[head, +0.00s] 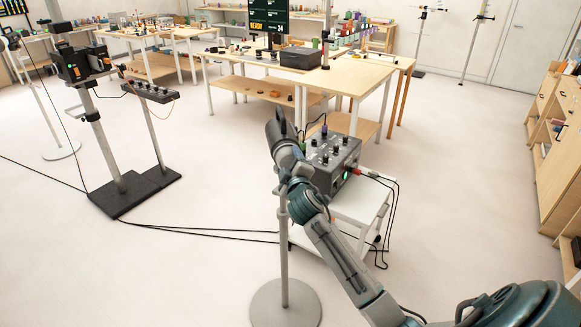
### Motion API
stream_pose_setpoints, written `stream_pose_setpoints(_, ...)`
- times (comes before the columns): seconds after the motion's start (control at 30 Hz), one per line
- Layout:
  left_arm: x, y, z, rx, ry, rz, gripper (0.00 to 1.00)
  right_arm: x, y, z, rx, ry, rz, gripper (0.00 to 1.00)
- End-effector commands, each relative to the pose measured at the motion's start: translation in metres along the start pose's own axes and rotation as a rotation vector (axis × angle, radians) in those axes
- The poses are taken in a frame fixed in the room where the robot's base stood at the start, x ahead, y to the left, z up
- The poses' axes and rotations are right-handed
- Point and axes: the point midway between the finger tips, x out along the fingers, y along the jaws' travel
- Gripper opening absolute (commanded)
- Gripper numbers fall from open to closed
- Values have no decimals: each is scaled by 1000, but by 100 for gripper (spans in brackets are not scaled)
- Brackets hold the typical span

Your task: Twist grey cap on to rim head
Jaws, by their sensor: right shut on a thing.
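My right arm comes in from the lower right, and its gripper (280,122) is at the top of a slim floor stand (284,240) with a round grey base. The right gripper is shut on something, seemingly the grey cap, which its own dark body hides. The rim head cannot be made out; the top of the stand is hidden behind my wrist. I cannot tell whether the cap touches the rim head. My left gripper is not in view.
A grey control box (333,155) with black knobs stands on a small white table (361,205) just right of the gripper, with cables hanging down. A dark-based stand (134,190) is at left. Wooden workbenches (345,83) stand behind. Cables cross the otherwise open floor.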

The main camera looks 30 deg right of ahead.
Motion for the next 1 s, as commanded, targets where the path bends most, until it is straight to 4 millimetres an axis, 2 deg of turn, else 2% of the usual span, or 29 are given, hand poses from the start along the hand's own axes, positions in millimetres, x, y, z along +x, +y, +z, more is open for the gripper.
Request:
stream_pose_setpoints(0.5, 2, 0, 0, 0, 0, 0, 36, 0, 0, 0, 22, 0, 1, 37)
stream_pose_setpoints(0.8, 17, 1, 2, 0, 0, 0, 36, 1, 0, 0, 207, -2, -1, 37)
stream_pose_setpoints(1.0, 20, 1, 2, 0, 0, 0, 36, 1, 1, -1, 272, -3, -3, 37)
